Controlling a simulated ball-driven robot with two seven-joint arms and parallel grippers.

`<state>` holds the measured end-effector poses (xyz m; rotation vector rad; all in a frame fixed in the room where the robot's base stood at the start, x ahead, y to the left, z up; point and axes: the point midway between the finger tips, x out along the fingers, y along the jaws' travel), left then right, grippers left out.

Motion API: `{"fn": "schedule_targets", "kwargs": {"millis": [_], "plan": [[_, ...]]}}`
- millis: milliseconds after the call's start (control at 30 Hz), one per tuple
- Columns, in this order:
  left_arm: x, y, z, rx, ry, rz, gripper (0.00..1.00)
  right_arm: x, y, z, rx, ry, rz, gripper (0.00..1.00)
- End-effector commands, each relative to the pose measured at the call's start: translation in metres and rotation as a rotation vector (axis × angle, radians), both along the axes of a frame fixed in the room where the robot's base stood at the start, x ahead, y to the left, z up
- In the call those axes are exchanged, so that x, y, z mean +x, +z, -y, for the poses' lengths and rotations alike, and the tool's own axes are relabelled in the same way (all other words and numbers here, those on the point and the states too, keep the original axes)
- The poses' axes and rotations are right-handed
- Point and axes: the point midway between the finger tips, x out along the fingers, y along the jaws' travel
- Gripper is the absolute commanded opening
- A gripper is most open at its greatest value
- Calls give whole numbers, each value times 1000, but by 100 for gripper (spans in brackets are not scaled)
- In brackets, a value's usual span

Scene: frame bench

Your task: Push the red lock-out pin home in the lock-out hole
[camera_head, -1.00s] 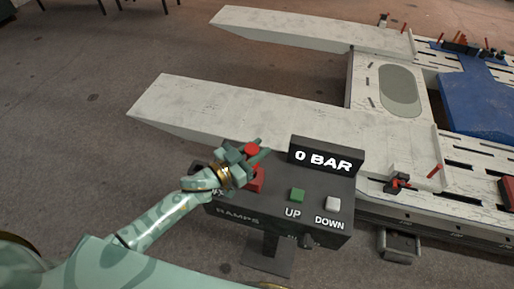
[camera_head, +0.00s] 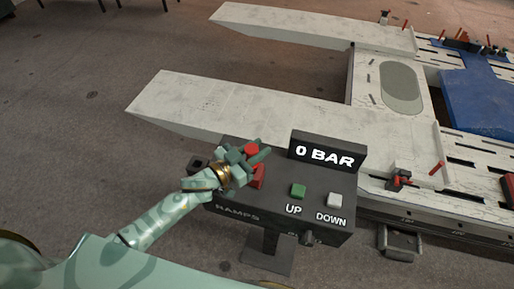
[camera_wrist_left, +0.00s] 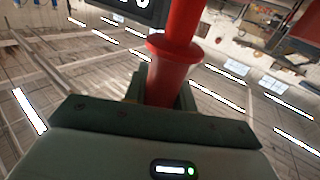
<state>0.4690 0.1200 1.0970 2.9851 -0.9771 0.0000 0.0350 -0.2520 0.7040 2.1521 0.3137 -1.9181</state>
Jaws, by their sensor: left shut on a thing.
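My left gripper (camera_head: 253,154) is over the left part of the dark control box, its fingers shut on a red pin, which I take as the lock-out pin (camera_head: 251,149). Its red head shows between the fingers in the head view. In the left wrist view the pin (camera_wrist_left: 168,75) shows large, with a wide flange and a shaft running past the upper picture edge. Another red part (camera_head: 259,178) shows just below the fingers; I cannot tell whether it belongs to the pin or the box. The lock-out hole and the pin's seating cannot be made out. My right gripper is not in view.
The control box (camera_head: 318,220) carries a green UP button (camera_head: 298,191), a pale DOWN button (camera_head: 334,200) and a display (camera_head: 327,153) reading 0 BAR. Behind it lie two pale ramps (camera_head: 230,105) and a bench with a blue part (camera_head: 482,100). Floor at left is clear.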

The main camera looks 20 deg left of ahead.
Motion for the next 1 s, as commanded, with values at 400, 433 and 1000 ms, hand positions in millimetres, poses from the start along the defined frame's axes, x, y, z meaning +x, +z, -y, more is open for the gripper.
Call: {"fn": "schedule_targets", "kwargs": {"millis": [400,433,1000], "plan": [[0,-11,0,-1,0,1,0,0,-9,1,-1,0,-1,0],[0,-12,0,-1,0,1,0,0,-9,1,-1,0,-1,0],[0,-26,0,-1,0,2,0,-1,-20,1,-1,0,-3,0]]}}
